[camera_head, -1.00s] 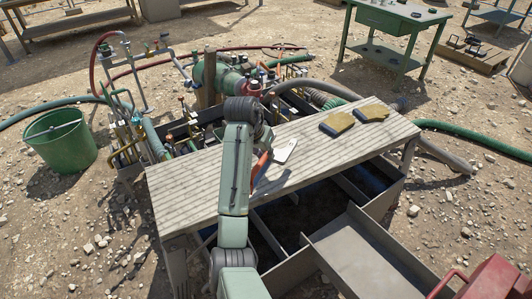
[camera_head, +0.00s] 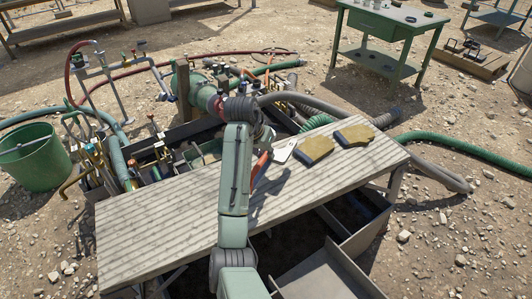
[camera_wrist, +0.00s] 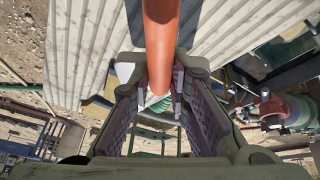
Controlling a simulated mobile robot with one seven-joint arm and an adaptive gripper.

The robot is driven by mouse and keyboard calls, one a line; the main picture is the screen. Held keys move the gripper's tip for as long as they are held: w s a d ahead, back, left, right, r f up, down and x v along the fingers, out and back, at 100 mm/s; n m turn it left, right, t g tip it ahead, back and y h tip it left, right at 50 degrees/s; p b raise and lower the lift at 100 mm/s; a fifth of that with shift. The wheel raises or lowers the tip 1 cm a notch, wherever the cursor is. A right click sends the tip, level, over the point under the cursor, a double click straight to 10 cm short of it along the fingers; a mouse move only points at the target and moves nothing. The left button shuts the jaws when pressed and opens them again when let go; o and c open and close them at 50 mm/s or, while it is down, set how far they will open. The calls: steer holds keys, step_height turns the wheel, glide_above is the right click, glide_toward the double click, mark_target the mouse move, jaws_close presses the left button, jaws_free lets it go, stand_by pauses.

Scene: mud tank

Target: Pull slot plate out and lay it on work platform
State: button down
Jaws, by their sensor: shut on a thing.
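My gripper (camera_head: 264,146) is shut on an orange handle (camera_head: 260,165), which shows large between the fingers in the wrist view (camera_wrist: 160,45). A white flat piece (camera_head: 284,151) shows beside the gripper in the head view and seems to belong to the handle. I cannot tell whether this is the slot plate. They are over the far part of the grey ribbed work platform (camera_head: 150,225); whether they touch it I cannot tell. My arm hides part of the platform and of the tank behind it.
Two tan-yellow blocks (camera_head: 313,149) (camera_head: 354,135) lie on the platform's right part; its left part is clear. Behind it are the tank (camera_head: 205,150), pipes and hoses. A green bucket (camera_head: 35,160) stands at left, a green table (camera_head: 390,25) at the back right.

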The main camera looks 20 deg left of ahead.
steer(key=shift+w+d+r, duration=0.1)
steer(key=shift+w+r, duration=0.05)
steer(key=shift+w, duration=0.35)
steer(key=shift+s+f, duration=0.1)
steer(key=shift+f, duration=0.1)
steer(key=shift+f, duration=1)
steer(key=b, duration=0.4)
glide_above(267, 181)
steer(key=shift+w+f, duration=0.2)
steer(key=shift+f, duration=2.5)
steer(key=shift+f, duration=0.45)
steer(key=c, duration=1.4)
jaws_free()
steer(key=shift+f, duration=0.1)
steer(key=shift+c, duration=0.2)
steer(key=shift+s, duration=0.1)
